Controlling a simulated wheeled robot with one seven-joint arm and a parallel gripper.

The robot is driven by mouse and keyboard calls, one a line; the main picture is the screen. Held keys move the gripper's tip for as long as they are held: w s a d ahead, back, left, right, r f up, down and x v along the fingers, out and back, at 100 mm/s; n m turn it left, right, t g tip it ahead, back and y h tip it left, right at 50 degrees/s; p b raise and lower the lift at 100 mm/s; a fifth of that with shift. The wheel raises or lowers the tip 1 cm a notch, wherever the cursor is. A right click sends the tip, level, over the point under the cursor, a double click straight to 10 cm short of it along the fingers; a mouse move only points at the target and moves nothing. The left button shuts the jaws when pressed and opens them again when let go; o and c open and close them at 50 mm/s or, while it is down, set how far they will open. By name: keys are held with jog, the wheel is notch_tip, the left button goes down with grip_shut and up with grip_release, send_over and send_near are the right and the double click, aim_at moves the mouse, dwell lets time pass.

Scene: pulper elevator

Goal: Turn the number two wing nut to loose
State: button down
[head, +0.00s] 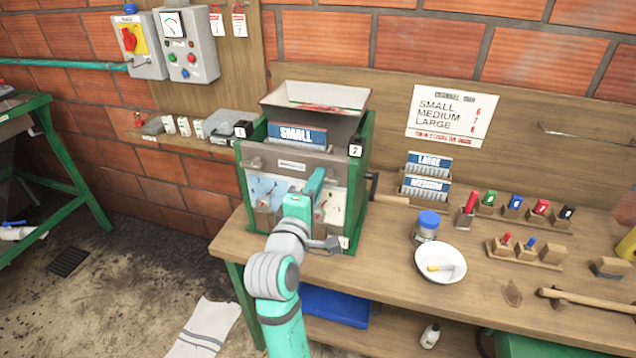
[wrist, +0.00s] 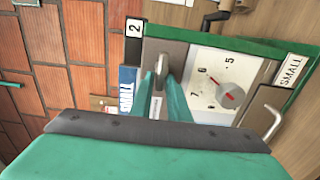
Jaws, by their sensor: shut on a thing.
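The pulper (head: 292,160) is a grey box in a green frame on the bench, with a hopper on top. A "2" tag (head: 355,151) marks its right post and also shows in the wrist view (wrist: 134,28). In the wrist view, the number two wing nut (wrist: 161,64) is a small grey piece beside that tag, between my two teal fingertips. My gripper (wrist: 160,88) is shut on it. In the head view, my gripper (head: 316,186) is at the machine's front right and hides the nut. A "1" tag (head: 241,130) marks the left post.
A "SMALL" plate (head: 297,134) stands in the machine's top. A dial (wrist: 222,86) with a red pointer and a bent metal handle (wrist: 270,122) lie right of my fingers in the wrist view. A jar (head: 426,228) and white bowl (head: 440,264) stand to the right.

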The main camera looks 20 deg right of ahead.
jog(key=c, duration=1.7)
grip_release()
jog(key=shift+s+a, duration=0.1)
jog(key=v, duration=1)
jog(key=shift+s+a, duration=0.2)
jog(key=shift+s, duration=0.05)
jog(key=shift+f, duration=0.15)
